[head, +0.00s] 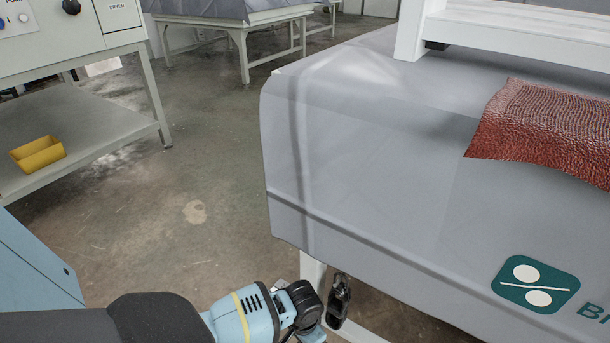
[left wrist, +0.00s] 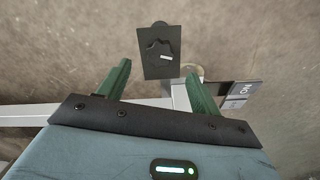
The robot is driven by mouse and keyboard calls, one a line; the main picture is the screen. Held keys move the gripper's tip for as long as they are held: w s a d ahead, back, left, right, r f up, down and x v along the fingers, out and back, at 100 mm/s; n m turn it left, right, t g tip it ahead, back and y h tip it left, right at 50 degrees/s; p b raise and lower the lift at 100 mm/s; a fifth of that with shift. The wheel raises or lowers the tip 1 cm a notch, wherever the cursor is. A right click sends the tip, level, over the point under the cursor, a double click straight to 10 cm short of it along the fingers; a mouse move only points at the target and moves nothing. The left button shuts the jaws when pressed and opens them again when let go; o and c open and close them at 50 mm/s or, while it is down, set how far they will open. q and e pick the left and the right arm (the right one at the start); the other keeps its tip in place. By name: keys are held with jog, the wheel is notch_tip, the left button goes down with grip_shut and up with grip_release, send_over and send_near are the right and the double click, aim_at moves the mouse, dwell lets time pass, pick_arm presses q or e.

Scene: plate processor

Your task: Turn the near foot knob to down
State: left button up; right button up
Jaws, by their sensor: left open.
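In the left wrist view, a dark lobed knob (left wrist: 159,50) with a pale mark sits on a black plate (left wrist: 158,72). My left gripper (left wrist: 158,70) is open. Its two green fingers point towards the plate, one at each side in the picture, and nothing is held between them. I cannot tell the depth between fingertips and knob. In the head view, my left arm reaches in at the bottom, beside the near corner of the grey-covered table (head: 350,150). A small black part (head: 338,300) shows beside the table leg; its details are unclear. My right gripper is out of view.
A pale frame bar (left wrist: 40,112) runs behind my left fingers. A small label plate (left wrist: 239,95) is at the right. A red textured sheet (head: 545,130) lies on the table. A metal bench (head: 80,130) with a yellow tray (head: 38,154) stands left; open floor lies between.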

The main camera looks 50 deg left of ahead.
pick_arm(q)
notch_tip(320, 180, down, 6)
jog(key=b, duration=0.2)
jog(key=shift+r+b, duration=0.25)
jog(key=shift+b, duration=0.15)
jog(key=shift+f, duration=0.4)
jog(key=shift+f+b, duration=0.15)
jog(key=shift+b, duration=0.15)
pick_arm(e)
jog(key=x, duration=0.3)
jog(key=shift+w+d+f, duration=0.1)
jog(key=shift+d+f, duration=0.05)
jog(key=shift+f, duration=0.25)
